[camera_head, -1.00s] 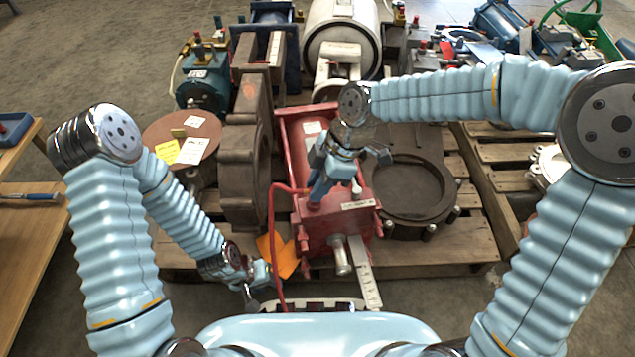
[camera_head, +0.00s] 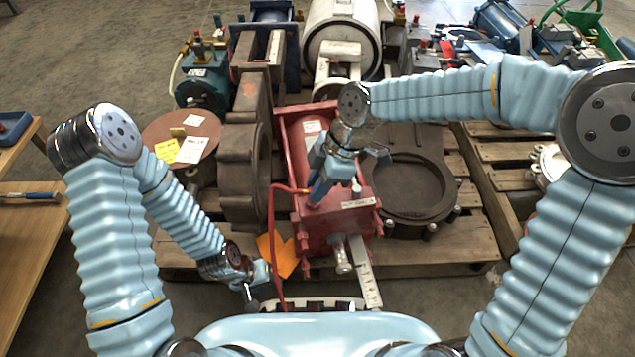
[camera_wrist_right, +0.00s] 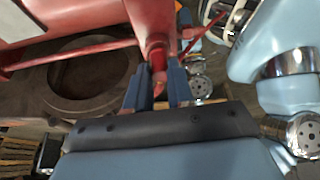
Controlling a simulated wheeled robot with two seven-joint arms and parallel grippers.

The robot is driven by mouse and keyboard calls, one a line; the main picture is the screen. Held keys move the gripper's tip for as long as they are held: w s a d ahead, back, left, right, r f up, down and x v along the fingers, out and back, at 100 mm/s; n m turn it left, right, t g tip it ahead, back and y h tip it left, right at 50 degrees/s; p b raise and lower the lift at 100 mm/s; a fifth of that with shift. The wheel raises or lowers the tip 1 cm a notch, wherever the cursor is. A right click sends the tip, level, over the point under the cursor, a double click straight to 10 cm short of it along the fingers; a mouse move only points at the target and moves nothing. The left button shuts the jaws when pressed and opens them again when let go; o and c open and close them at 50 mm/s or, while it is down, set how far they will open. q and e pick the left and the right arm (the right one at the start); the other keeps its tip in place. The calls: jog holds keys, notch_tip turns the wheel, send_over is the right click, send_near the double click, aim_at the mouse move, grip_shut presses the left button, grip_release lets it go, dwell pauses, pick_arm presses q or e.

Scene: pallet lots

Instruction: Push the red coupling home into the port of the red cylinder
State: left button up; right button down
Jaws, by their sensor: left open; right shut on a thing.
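The red cylinder (camera_head: 332,232) lies on the wooden pallet in the middle of the head view, with a rod and a white-marked strip at its near end. My right gripper (camera_head: 316,196) is over its upper left side. In the right wrist view the right gripper (camera_wrist_right: 157,92) is shut on the red coupling (camera_wrist_right: 158,62), which lines up with the port (camera_wrist_right: 156,42) on the cylinder's red body. How deep the coupling sits I cannot tell. A red hose (camera_head: 271,235) hangs down from that spot. My left gripper (camera_head: 260,284) is open, low beside the hose.
Orange tags (camera_head: 284,256) lie by the cylinder's near left side. A brown ribbed casting (camera_head: 243,170) stands to its left and a dark round housing (camera_head: 408,190) to its right. A white drum (camera_head: 342,38) is behind. A wooden bench (camera_head: 30,225) is at far left.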

jog(key=shift+f, duration=0.2)
jog(key=c, duration=0.9)
grip_release()
jog(key=shift+r, duration=0.1)
jog(key=p+v, duration=0.3)
jog(key=v, duration=1)
jog(key=shift+r, duration=0.35)
jog(key=shift+d, duration=0.1)
